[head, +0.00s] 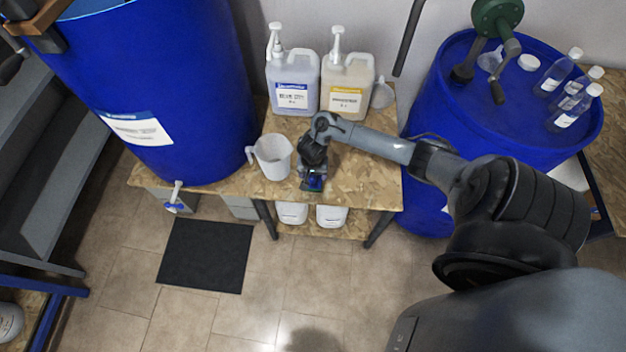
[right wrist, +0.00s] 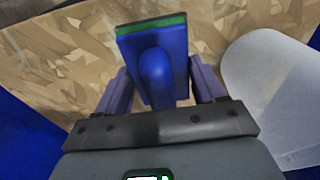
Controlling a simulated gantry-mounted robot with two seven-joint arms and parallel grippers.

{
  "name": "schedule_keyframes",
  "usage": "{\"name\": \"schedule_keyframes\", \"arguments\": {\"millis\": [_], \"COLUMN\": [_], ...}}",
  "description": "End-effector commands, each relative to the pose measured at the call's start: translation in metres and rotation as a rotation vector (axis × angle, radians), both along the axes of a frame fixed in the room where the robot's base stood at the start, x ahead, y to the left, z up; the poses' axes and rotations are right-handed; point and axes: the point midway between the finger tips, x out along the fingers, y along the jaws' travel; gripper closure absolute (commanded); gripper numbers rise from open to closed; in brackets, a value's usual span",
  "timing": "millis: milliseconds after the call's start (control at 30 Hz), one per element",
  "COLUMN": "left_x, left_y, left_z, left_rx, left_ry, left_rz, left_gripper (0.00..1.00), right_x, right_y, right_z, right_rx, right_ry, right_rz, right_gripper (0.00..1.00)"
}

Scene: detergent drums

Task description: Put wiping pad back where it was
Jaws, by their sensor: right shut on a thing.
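The wiping pad is blue with a green edge; in the right wrist view the wiping pad (right wrist: 155,45) sits between my fingers, its blue handle toward me. My right gripper (right wrist: 162,92) is shut on that handle. In the head view my right gripper (head: 313,176) holds the pad (head: 315,184) low at the front edge of the wooden bench (head: 372,190). I cannot tell whether the pad touches the bench. My left gripper is not in view.
A white measuring jug (head: 273,160) stands close beside the right gripper. Two pump canisters, one bluish (head: 293,75) and one beige (head: 345,92), stand behind. Large blue drums flank the bench, left (head: 190,80) and right (head: 425,95). A black mat (head: 205,255) lies on the floor.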

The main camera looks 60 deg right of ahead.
Motion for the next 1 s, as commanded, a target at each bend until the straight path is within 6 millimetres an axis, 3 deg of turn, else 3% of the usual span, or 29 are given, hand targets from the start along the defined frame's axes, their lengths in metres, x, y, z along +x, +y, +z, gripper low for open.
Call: {"name": "schedule_keyframes", "arguments": {"millis": [333, 767, 800, 967, 1000], "left_x": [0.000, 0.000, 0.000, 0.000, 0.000], "left_y": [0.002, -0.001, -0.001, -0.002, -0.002], "left_z": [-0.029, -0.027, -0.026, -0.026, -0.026], "left_rx": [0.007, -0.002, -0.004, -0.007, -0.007], "left_ry": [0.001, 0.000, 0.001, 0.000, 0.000], "left_rz": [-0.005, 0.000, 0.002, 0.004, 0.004], "left_gripper": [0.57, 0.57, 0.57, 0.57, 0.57], "right_x": [0.000, 0.000, 0.000, 0.000, 0.000], "right_y": [-0.001, 0.000, 0.000, 0.000, 0.000], "right_z": [-0.039, -0.041, -0.042, -0.042, -0.042], "right_rx": [0.000, 0.000, 0.001, 0.000, 0.000], "right_ry": [0.000, 0.000, 0.000, 0.000, 0.000], "right_rz": [0.000, 0.000, 0.000, 0.001, 0.001], "right_gripper": [0.84, 0.84, 0.29, 0.05, 0.05]}}
